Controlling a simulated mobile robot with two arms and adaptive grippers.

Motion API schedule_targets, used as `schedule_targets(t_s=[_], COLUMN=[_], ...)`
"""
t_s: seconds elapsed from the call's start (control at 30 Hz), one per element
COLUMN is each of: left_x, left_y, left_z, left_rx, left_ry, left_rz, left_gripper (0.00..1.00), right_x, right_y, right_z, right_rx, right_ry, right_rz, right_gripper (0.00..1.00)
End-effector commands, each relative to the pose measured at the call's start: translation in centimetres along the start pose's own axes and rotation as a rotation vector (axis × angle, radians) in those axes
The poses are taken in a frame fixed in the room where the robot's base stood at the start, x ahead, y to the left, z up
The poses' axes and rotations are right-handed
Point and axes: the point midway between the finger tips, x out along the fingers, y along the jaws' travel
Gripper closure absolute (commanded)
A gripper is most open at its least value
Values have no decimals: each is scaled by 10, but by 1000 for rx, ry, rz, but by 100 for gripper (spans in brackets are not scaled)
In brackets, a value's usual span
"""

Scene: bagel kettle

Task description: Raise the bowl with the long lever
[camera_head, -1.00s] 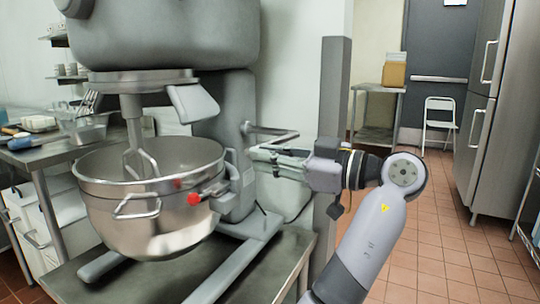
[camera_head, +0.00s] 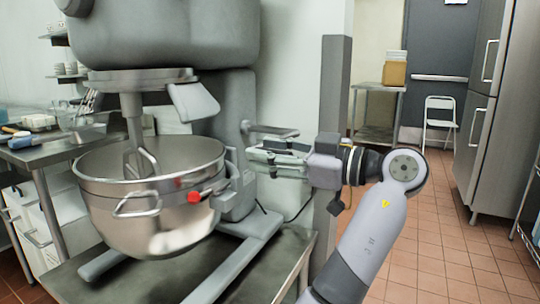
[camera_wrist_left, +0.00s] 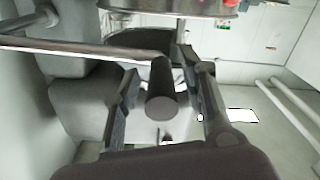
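The steel bowl (camera_head: 165,222) hangs in the mixer's arms below the whisk (camera_head: 140,150), whose lower end is inside the bowl. The long lever (camera_head: 272,130) is a metal bar at the mixer's right side. In the left wrist view the lever bar (camera_wrist_left: 80,49) comes in from the left and ends in a dark round grip (camera_wrist_left: 161,92). My left gripper (camera_head: 256,155) is at the lever. In the wrist view its two fingers (camera_wrist_left: 162,112) stand apart on either side of the grip, with gaps visible. My right gripper is not in view.
The grey mixer (camera_head: 165,35) stands on a low steel table (camera_head: 75,275). A grey post (camera_head: 334,95) rises just behind my left gripper. A counter (camera_head: 40,152) with dishes is at the left. Tiled floor (camera_head: 430,240) is open at the right, before a steel fridge (camera_head: 490,110).

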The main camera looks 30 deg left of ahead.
Motion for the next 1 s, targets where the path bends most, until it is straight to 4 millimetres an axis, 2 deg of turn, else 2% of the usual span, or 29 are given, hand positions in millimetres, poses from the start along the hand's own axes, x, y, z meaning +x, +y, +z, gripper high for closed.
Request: schedule_targets(t_s=[0.3,0.5,0.63,0.87,1.0], left_x=[0,0,0,0,0], left_y=[17,25,28,28,29], left_z=[-56,-83,-90,-91,-89], left_rx=[-4,-1,0,1,5], left_ry=[0,0,-1,-1,-2], left_rz=[0,0,0,0,4], left_gripper=[61,61,61,61,61], right_x=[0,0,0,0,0], right_y=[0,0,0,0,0], right_z=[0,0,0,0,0], right_rx=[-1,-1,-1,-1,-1], right_ry=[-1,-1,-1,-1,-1], right_rz=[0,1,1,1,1], right_gripper=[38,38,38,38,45])
